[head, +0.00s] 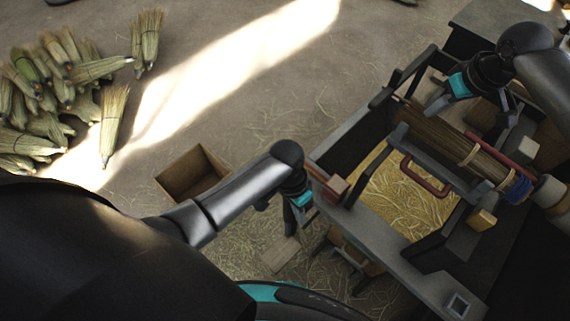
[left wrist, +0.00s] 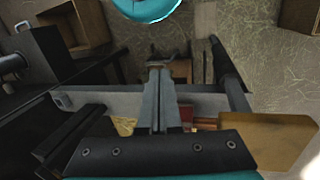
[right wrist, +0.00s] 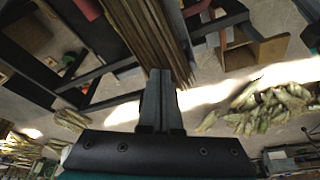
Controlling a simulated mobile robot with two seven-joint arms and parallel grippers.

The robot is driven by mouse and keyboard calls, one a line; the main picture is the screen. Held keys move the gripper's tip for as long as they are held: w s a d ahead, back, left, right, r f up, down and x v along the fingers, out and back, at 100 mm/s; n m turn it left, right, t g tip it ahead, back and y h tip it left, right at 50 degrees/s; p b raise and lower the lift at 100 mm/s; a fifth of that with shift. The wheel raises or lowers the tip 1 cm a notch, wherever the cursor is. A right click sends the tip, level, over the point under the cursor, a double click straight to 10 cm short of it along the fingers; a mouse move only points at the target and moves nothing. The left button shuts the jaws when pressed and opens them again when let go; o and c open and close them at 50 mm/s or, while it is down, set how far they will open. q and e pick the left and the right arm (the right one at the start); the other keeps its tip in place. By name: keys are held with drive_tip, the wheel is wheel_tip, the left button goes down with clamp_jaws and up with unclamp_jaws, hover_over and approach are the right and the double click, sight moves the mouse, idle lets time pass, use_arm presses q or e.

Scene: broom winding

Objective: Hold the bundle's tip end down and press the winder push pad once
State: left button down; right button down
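The bundle (head: 445,133), long brown straw, lies across the winder (head: 360,205). Blue winding (head: 518,190) wraps its right end; its tip end points to the upper left. My right gripper (head: 434,107) is at the bundle's tip end, fingers together. In the right wrist view the fingertips (right wrist: 161,74) overlap the bundle (right wrist: 145,38); I cannot tell if they touch. My left gripper (head: 296,228) points down beside the winder's left side, fingers together and empty in the left wrist view (left wrist: 160,70). A tan block (head: 337,184) on a reddish bar is close by; I cannot tell whether it is the push pad.
A red handle (head: 424,177) and loose straw (head: 400,200) show inside the winder frame. An open wooden box (head: 192,172) stands on the floor at left. Several straw brooms (head: 60,85) lie at the upper left.

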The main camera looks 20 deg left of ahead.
use_arm(q)
drive_tip(key=w+a+r+y, duration=0.1)
drive_tip(key=w+a+r, duration=0.1)
drive_tip(key=w+r, duration=0.1)
drive_tip(key=w+a+r+t+y, duration=0.1)
drive_tip(key=w+a+r, duration=0.1)
drive_tip(key=w+r, duration=0.1)
drive_tip(key=w+a+r, duration=0.2)
drive_tip(key=w+r, duration=0.1)
drive_tip(key=r, duration=0.1)
drive_tip(key=shift+w+a+r+n+t+y, duration=0.2)
drive_tip(key=shift+a+r+n+t+y, duration=0.1)
drive_tip(key=shift+a+r+n+y, duration=0.1)
drive_tip(key=shift+f, duration=2.15)
drive_tip(key=shift+f, duration=0.1)
drive_tip(key=shift+f, duration=0.4)
wheel_tip(320, 180, down, 8)
drive_tip(key=shift+f, duration=0.25)
idle(0.4)
drive_tip(key=shift+s, duration=0.15)
idle(0.4)
drive_tip(key=shift+w+r, duration=0.2)
drive_tip(key=shift+r, duration=5.65)
